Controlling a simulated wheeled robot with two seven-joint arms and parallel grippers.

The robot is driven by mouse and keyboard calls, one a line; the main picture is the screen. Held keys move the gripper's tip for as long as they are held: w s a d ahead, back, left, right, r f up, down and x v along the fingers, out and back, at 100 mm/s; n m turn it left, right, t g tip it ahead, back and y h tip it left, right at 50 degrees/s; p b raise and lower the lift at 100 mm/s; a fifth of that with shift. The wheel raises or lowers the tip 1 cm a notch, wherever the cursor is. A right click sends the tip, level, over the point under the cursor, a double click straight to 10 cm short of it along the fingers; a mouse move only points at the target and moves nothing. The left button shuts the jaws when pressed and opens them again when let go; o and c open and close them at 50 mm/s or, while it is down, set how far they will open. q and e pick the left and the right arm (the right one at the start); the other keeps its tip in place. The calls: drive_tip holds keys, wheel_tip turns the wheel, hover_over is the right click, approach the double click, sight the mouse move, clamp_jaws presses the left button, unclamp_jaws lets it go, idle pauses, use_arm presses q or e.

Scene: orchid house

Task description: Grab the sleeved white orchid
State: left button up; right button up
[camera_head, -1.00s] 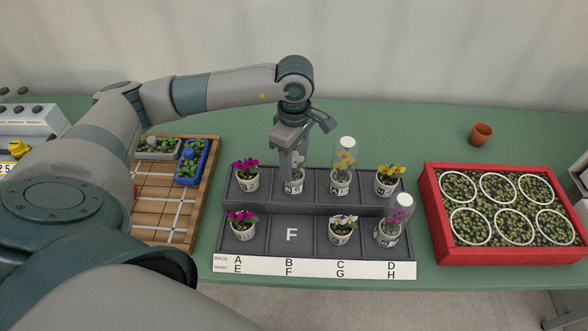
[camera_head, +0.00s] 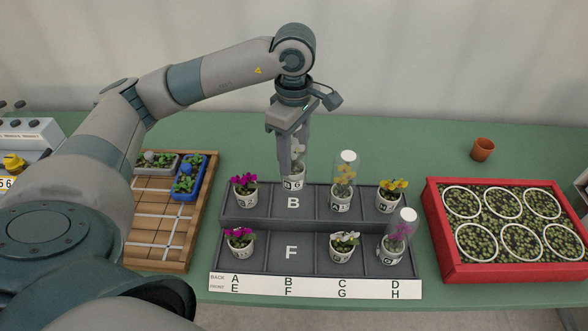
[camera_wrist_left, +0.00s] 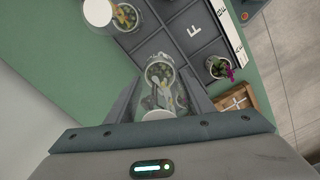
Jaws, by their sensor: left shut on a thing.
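My left gripper (camera_head: 292,165) is shut on the sleeved white orchid (camera_head: 294,183), a white pot with a clear sleeve, held above the back of the tray. The fingers partly hide its white flowers. In the left wrist view the orchid (camera_wrist_left: 160,78) sits upright between the two fingers (camera_wrist_left: 162,98), inside its clear sleeve. The grey tray (camera_head: 291,253) has compartments lettered A to H. Compartment B (camera_head: 293,203), below the orchid, is empty with its letter showing. My right gripper is not in view.
A sleeved yellow orchid (camera_head: 343,189) stands in C, close right of the held one. A magenta orchid (camera_head: 244,194) is in A, a yellow one (camera_head: 391,198) in D, a sleeved pink one (camera_head: 396,243) in H. Compartment F is empty. A red crate (camera_head: 433,232) stands right.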

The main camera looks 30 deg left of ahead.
use_arm(q)
drive_tip(key=shift+r, duration=1.1)
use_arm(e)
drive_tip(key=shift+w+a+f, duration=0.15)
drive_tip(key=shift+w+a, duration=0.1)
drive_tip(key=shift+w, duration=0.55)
use_arm(q)
drive_tip(key=shift+d, duration=0.1)
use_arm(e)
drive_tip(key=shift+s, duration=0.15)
